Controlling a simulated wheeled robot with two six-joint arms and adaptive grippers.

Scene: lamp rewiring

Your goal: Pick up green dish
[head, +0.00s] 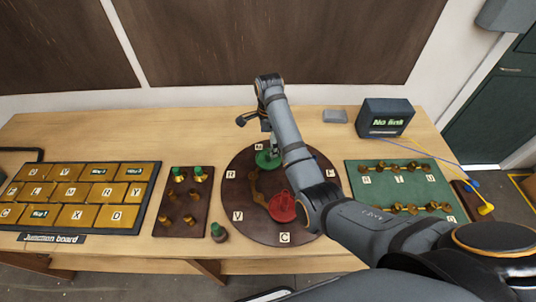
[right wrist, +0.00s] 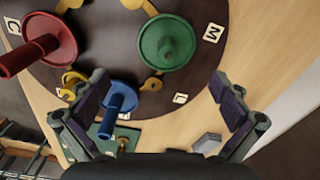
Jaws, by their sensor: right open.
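The green dish (head: 264,160) sits on the far side of a round brown board (head: 237,166), partly covered by my right arm in the head view. My right gripper (head: 254,119) is open and empty, near and above the green dish. In the right wrist view its two fingers (right wrist: 163,105) stand wide apart, with nothing held between them. My left gripper is not in view.
A red dish (head: 283,207) sits on the board's near side. A blue dish (right wrist: 118,94) shows in the right wrist view, hidden by my arm in the head view. A green terminal panel (head: 385,185), a screen box (head: 385,117) and a gold-tiled junction board (head: 80,195) flank the round board.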

